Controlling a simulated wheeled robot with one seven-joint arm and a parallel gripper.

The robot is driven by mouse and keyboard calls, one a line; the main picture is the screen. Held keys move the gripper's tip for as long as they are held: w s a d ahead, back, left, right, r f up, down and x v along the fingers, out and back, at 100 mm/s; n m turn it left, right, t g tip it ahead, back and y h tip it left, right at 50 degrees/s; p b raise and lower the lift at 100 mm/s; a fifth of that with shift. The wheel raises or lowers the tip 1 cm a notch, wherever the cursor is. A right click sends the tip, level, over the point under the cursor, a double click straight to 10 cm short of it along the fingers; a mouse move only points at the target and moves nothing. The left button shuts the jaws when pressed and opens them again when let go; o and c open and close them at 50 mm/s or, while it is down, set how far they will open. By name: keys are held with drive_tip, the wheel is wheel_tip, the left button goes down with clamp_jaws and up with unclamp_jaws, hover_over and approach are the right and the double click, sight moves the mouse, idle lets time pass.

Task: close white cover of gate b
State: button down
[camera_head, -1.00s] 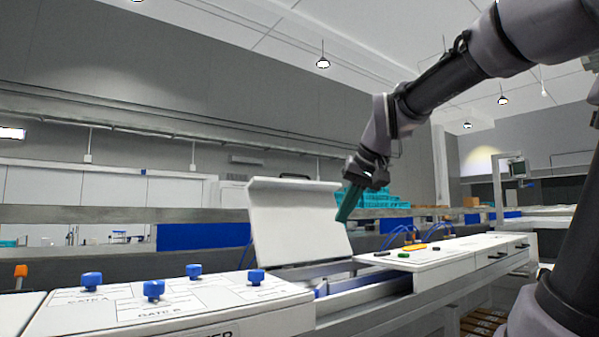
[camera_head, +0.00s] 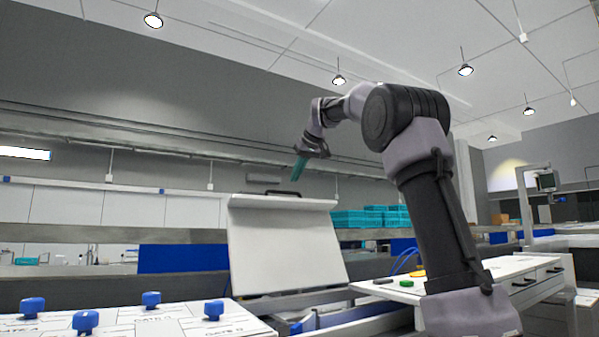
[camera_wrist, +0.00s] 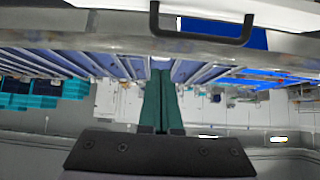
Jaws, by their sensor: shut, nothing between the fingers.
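The white cover (camera_head: 284,248) stands raised and tilted slightly back, with a bent top flange and a black handle (camera_head: 284,193) along its upper edge. In the wrist view the black handle (camera_wrist: 202,30) shows at the top, on the white cover's edge (camera_wrist: 285,14). My gripper (camera_head: 299,168) has green fingers and is above the cover's top edge, close to the handle but apart from it. In the wrist view my gripper (camera_wrist: 161,95) shows its green fingers side by side, shut and empty. The gate's lettering on the cover cannot be read.
A white panel (camera_head: 160,326) with several blue knobs lies at the lower left. A white console (camera_head: 520,270) with coloured buttons is at the right, partly behind my arm. Teal crates (camera_head: 372,217) stand behind the cover. Metal rails run beneath it.

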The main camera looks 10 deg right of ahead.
drive_tip(key=x, duration=0.6)
drive_tip(key=shift+s+d+f, duration=0.1)
drive_tip(key=shift+s+d, duration=0.1)
drive_tip(key=shift+s, duration=0.45)
drive_tip(key=shift+s+d+f, duration=0.1)
drive_tip(key=shift+s+d, duration=0.1)
drive_tip(key=shift+s, duration=0.45)
drive_tip(key=shift+s+d+f, duration=0.1)
drive_tip(key=shift+s+d, duration=0.1)
drive_tip(key=shift+s, duration=0.5)
drive_tip(key=shift+s, duration=0.1)
